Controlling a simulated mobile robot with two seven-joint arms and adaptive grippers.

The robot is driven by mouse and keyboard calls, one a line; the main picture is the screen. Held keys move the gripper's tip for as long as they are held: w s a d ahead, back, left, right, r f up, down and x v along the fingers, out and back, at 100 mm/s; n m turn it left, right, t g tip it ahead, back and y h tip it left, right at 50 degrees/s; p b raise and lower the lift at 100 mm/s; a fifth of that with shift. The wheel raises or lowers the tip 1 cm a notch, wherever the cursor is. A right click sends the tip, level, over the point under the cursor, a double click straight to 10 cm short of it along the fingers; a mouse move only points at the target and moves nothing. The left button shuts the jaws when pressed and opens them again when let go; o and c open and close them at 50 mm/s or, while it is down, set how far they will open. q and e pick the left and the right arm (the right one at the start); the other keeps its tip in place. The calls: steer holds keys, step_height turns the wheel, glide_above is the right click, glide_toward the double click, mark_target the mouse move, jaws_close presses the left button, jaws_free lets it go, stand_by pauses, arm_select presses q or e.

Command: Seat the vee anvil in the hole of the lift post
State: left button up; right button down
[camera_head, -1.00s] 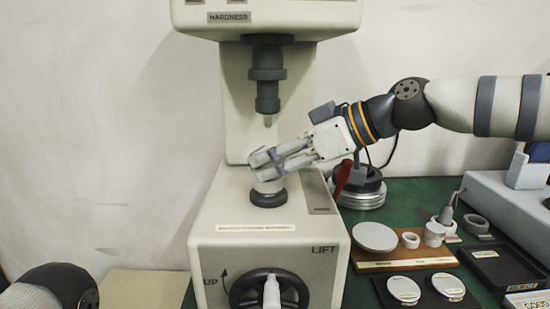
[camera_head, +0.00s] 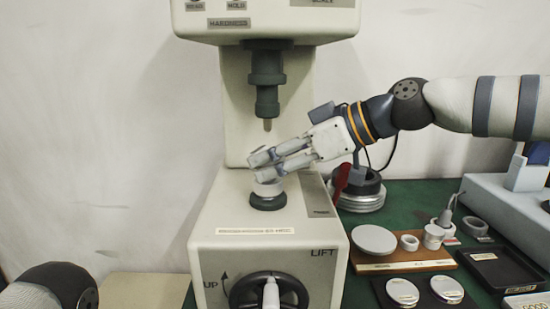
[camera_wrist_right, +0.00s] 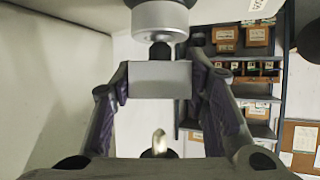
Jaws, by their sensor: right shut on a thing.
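My right gripper (camera_head: 264,164) reaches in from the right, just above the lift post. It also shows in the right wrist view (camera_wrist_right: 160,84), shut on the vee anvil (camera_wrist_right: 160,80), a grey block with a short dark stem. The fingers mostly hide the anvil in the head view. The lift post has a pale top (camera_head: 267,188) and a dark collar (camera_head: 268,201). In the wrist view, which looks upside down, the pale post top (camera_wrist_right: 160,18) is beyond the stem. I cannot tell whether the stem tip is in the hole. My left gripper is out of view.
The dark indenter (camera_head: 266,80) hangs above the post, close over my right gripper. The lift handwheel (camera_head: 268,292) is on the machine's front. To the right are a wooden board (camera_head: 402,262) with round parts and a black tray (camera_head: 503,268).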

steer(key=shift+f, duration=0.6)
stand_by(0.5)
steer(key=shift+r, duration=0.1)
steer(key=shift+r, duration=0.5)
steer(key=c, duration=0.8)
jaws_free()
steer(key=shift+c, duration=0.2)
